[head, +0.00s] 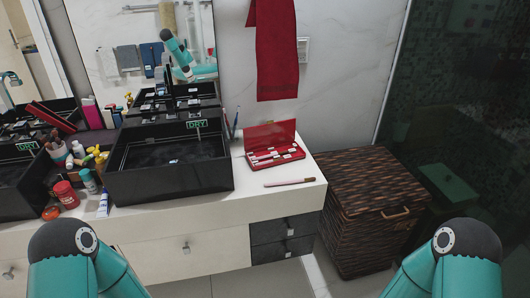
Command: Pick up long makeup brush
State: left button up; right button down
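A long makeup brush (288,182) with a pinkish handle lies flat on the white counter (225,207), close to its front edge at the right end. It lies just in front of an open red case (271,143) that holds several small items. Both of my teal arms show at the bottom left and bottom right of the head view. Neither gripper is in view, so I cannot see whether they are open or shut.
A black vessel sink (170,185) stands left of the brush. Bottles, a red jar (66,194) and a white tube (103,204) crowd the counter further left. A woven hamper (367,210) stands right of the counter. A red towel (276,50) hangs above.

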aim_at(310, 179)
jog(key=u, duration=0.05)
jog(key=i, duration=0.85)
jog(key=z, duration=0.1)
